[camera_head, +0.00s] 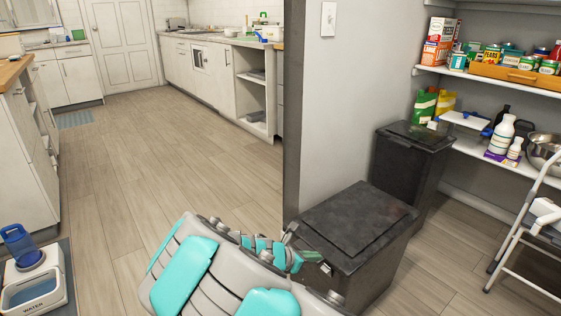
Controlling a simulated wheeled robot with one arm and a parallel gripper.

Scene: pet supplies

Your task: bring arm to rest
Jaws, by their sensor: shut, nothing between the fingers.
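My arm, grey with teal panels, shows low in the middle of the head view. My gripper (324,267) appears small at its right end, in front of the near black bin (352,232). It is shut and holds nothing. From this view I cannot tell whether it touches the bin. Parts of my own grey and teal body cover the bottom centre and hide the floor there.
A second black bin (412,160) stands behind the first, beside shelves with cans, boxes and bottles. A folding step stool (532,235) is at right. A pet water dispenser (36,280) is at lower left. The wooden floor (150,170) toward the kitchen is clear.

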